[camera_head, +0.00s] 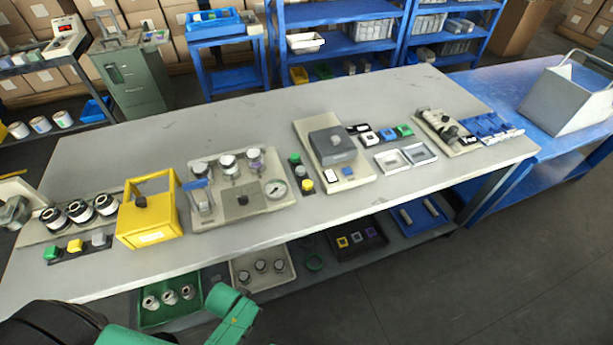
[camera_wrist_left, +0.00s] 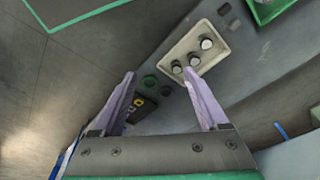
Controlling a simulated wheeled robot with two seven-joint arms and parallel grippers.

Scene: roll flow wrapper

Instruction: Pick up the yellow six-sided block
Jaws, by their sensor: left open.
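A small yellow block (camera_head: 75,246) sits between a green block (camera_head: 50,252) and a grey block (camera_head: 99,239) on a dark strip at the table's front left. Another small yellow piece (camera_head: 307,186) stands on a dark strip near the table's middle. I cannot tell from this distance which has six sides. My left gripper (camera_wrist_left: 160,75) is open and empty in the left wrist view, over the lower shelf and apart from both yellow pieces. In the head view its fingers are out of sight; only a green part of my arm shows at the bottom. My right gripper is not seen.
A yellow frame box (camera_head: 150,222) stands close right of the block strip, and a rack of black-and-white rings (camera_head: 80,211) behind it. A gauge fixture (camera_head: 240,190) is farther right. Below are a green tray (camera_head: 150,318) and a pale tray (camera_head: 263,270), also in the wrist view (camera_wrist_left: 190,35).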

